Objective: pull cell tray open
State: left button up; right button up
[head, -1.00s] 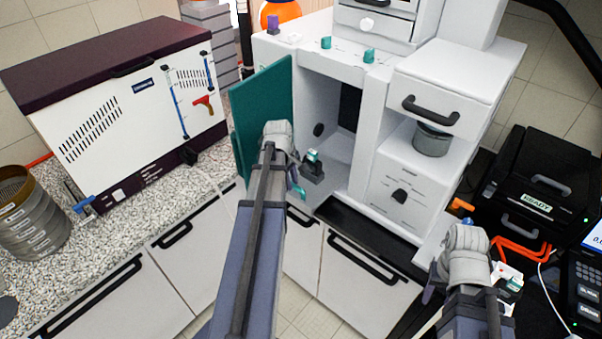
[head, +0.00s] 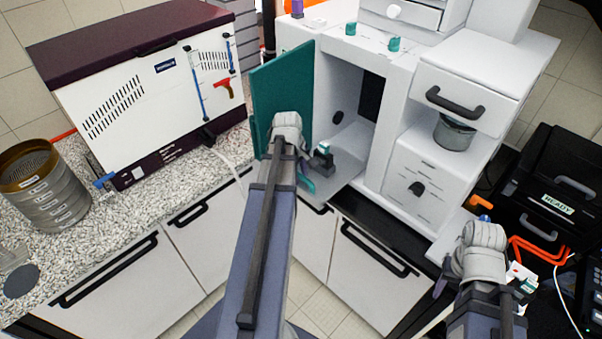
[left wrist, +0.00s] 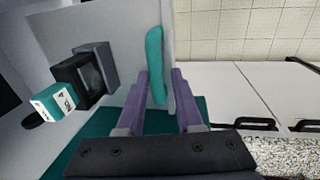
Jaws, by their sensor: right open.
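A white cabinet drawer with a black handle (head: 455,102) is closed, above a grey pot; I cannot tell if it is the cell tray. A black unit marked READY (head: 545,185) has handled fronts, also closed. My left gripper (head: 303,168) is at the open teal door (head: 283,90). In the left wrist view its purple fingers (left wrist: 163,85) are on either side of the teal door handle (left wrist: 154,55) and panel edge; whether they grip is unclear. My right gripper (head: 480,258) is open, low at the right, its fingertips mostly hidden by the arm.
Inside the open chamber stands a dark block with a teal and white cap (left wrist: 55,100). A sieve stack (head: 45,190) and a white and maroon machine (head: 140,95) stand on the speckled counter. Orange cables (head: 535,250) lie before the black unit.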

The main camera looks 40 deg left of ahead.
pick_arm(q)
jog(key=o, duration=0.3)
jog(key=shift+s, duration=0.1)
jog(key=shift+r, duration=0.1)
jog(key=r+p, duration=0.2)
jog(key=s+r+p, duration=0.1)
jog(key=r+p, duration=0.4)
jog(key=shift+s+r+p, duration=0.15)
jog(key=shift+r+p, duration=0.1)
jog(key=shift+p, duration=0.1)
